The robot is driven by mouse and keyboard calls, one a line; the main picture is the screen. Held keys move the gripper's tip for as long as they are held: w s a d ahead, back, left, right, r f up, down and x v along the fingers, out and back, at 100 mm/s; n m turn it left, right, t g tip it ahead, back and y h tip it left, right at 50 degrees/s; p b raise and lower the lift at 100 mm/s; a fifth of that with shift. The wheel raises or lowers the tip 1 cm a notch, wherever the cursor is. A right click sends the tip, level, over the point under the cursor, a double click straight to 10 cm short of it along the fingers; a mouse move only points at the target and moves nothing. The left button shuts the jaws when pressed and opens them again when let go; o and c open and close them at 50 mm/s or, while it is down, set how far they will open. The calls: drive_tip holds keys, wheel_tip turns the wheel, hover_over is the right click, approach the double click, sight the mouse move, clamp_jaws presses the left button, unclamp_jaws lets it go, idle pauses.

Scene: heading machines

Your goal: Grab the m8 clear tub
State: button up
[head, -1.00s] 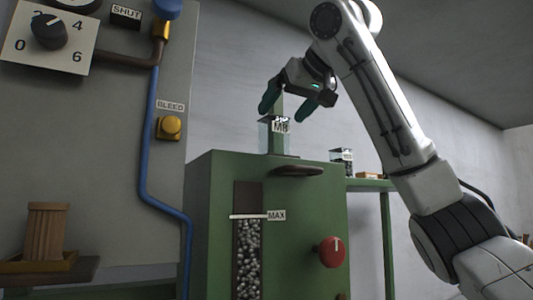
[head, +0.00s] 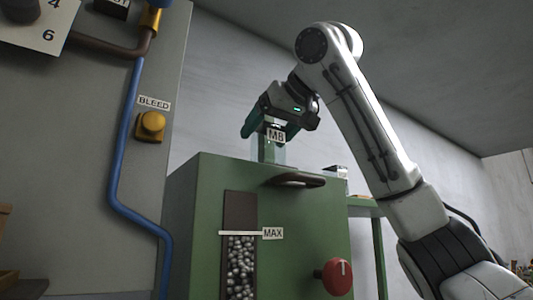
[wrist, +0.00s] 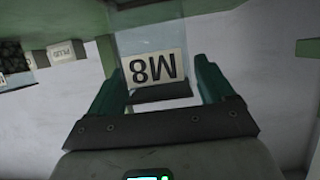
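The clear tub with the M8 label (head: 276,136) stands on top of the green machine (head: 200,215), in front of a green post. In the wrist view the tub (wrist: 150,40) shows its label upside down. My gripper (head: 268,130) is at the tub, its green fingers spread to either side of it. In the wrist view the fingers of my gripper (wrist: 154,62) flank the tub, seemingly with narrow gaps; contact is not clear. The tub's contents are not visible.
A grey cabinet with a yellow BLEED button (head: 150,126) and blue pipe stands at left.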

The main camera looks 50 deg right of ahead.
drive_tip(key=c, duration=1.2)
drive_tip(key=shift+c, duration=0.7)
drive_tip(key=shift+r, duration=0.2)
